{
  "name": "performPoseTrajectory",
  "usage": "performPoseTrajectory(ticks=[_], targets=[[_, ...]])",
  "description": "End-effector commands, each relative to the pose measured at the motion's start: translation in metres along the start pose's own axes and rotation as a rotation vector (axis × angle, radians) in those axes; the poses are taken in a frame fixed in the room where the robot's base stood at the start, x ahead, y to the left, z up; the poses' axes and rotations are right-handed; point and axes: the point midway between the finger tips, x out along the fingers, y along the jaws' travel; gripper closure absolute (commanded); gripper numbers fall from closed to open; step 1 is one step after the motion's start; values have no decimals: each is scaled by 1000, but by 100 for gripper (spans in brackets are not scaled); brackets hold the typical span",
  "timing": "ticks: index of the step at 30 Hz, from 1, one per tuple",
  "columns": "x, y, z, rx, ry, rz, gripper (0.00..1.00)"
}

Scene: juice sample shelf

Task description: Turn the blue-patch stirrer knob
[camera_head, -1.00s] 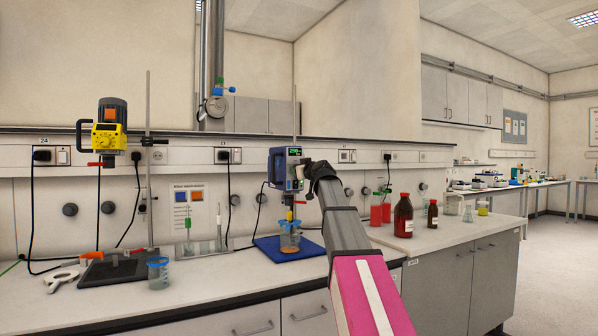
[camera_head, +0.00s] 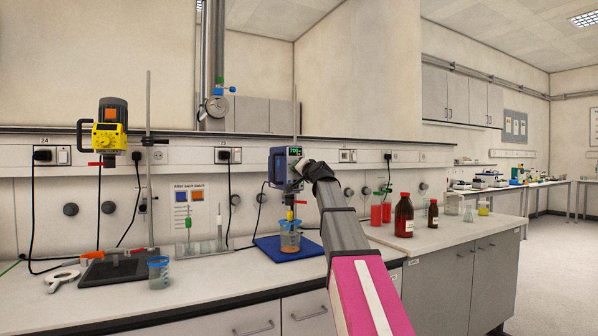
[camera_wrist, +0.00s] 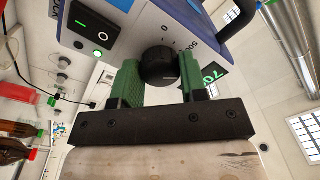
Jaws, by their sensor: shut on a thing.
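The blue and grey stirrer (camera_head: 284,166) stands over the blue mat, with its lit green display facing forward. In the wrist view, its round black knob (camera_wrist: 158,66) sits between the two green finger pads of my gripper (camera_wrist: 160,74). My gripper is shut on the knob from the side. Printed scale marks show around the knob, and green digits (camera_wrist: 210,76) glow beside the right finger. In the head view my wrist (camera_head: 303,168) is at the right of the stirrer's front and hides the knob. A beaker (camera_head: 290,240) stands below the stirrer.
A black rocker switch (camera_wrist: 92,28) and a lit green button are left of the knob. A yellow stirrer (camera_head: 108,138) stands at the left, with a small beaker (camera_head: 158,272) in front. Red bottles (camera_head: 403,214) stand on the right counter, close to my arm.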

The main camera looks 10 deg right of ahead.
Motion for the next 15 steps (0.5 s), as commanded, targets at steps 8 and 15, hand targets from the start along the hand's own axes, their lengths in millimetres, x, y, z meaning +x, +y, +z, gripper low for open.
performPoseTrajectory(ticks=[8,15], targets=[[-1,0,1,249,9,11,84],[-1,0,1,417,15,17,84]])
